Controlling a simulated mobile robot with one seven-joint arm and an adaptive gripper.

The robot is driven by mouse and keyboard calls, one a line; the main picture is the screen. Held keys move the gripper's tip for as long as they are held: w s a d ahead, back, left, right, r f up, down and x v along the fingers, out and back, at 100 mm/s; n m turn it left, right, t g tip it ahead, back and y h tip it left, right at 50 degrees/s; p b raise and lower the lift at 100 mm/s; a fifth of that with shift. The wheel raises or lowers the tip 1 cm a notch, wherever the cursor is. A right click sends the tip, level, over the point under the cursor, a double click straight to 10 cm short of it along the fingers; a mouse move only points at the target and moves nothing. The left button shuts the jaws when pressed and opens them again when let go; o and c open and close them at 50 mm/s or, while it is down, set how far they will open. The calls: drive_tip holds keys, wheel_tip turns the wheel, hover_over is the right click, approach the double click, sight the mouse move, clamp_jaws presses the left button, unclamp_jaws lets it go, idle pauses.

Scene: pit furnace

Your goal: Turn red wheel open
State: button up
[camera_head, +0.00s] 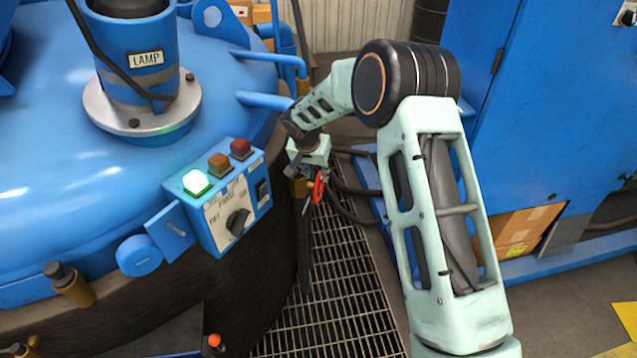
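A small red wheel (319,186) shows near the centre, low at the side of the blue furnace, seen nearly edge-on. My gripper (308,183) is at the end of my pale green arm, right at the wheel and partly in front of it. The fingers are dark and small in this view. I cannot tell whether they touch the wheel or are closed on it. What the wheel is mounted on is mostly hidden behind my gripper.
The blue furnace lid (60,150) fills the left, with a control box (228,205) showing a lit green lamp. A metal grating (330,300) runs below my gripper. A blue cabinet (560,120) and a cardboard box (515,235) stand at the right. Dark hoses (352,212) run behind the wheel.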

sight(317, 179)
drive_tip(key=x, duration=0.7)
drive_tip(key=shift+f, duration=0.1)
clamp_jaws()
